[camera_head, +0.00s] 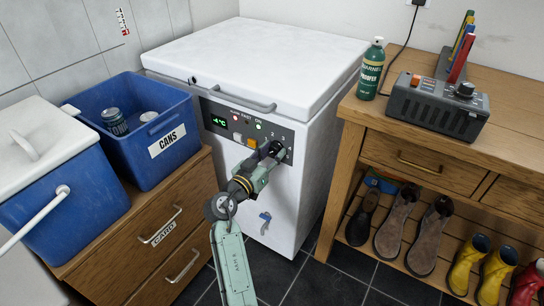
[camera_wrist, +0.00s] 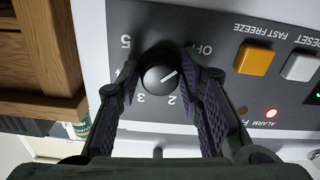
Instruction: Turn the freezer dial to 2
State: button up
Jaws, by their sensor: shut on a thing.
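The white chest freezer (camera_head: 255,62) has a dark control panel on its front, with a green display (camera_head: 219,122) reading about -4°C. The black round dial (camera_wrist: 160,78) sits on the panel in the wrist view, among the marks 5, 3, 2 and OFF. Its white pointer line points up and right, between OFF and 2. The mark between those two is hidden by a finger. My gripper (camera_head: 272,150) is at the panel's right end, shut on the dial with a finger on each side. It also shows in the wrist view (camera_wrist: 162,68).
A blue CANS bin (camera_head: 150,160) stands left on a wooden cabinet. A wooden bench (camera_head: 455,150) with boots below stands right.

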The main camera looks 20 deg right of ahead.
jog(key=shift+n, duration=0.3)
jog(key=o, duration=1.2)
jog(key=shift+c, duration=0.2)
jog(key=v, duration=1.2)
